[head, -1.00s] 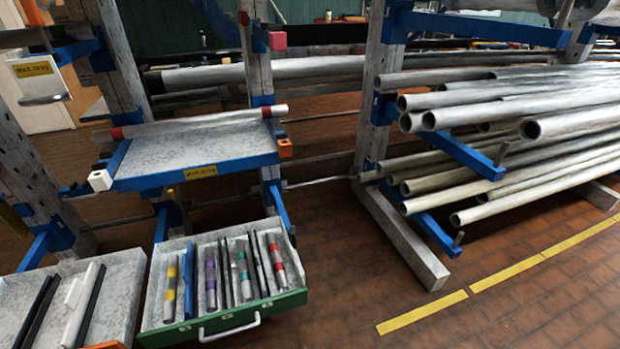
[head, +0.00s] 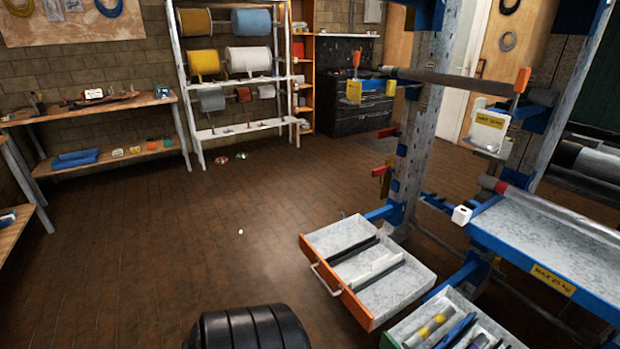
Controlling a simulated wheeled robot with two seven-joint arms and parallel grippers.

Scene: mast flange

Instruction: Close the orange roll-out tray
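The orange roll-out tray is a grey shallow tray with an orange front (head: 347,295) and a pale bar handle (head: 325,280). It sits low on the blue and grey rack, right of centre in the head view. It is rolled out, with its orange front facing the open floor at the left. Black and white bars (head: 374,265) lie lengthwise in it. Neither of my grippers shows, so whether they are open or shut is hidden.
A green-edged tray (head: 396,339) with coloured rods stands out beside it at the bottom right. A blue shelf (head: 548,250) is above. Brown floor (head: 190,240) is clear to the left. A spool rack (head: 240,128) and a wooden bench (head: 95,105) stand behind.

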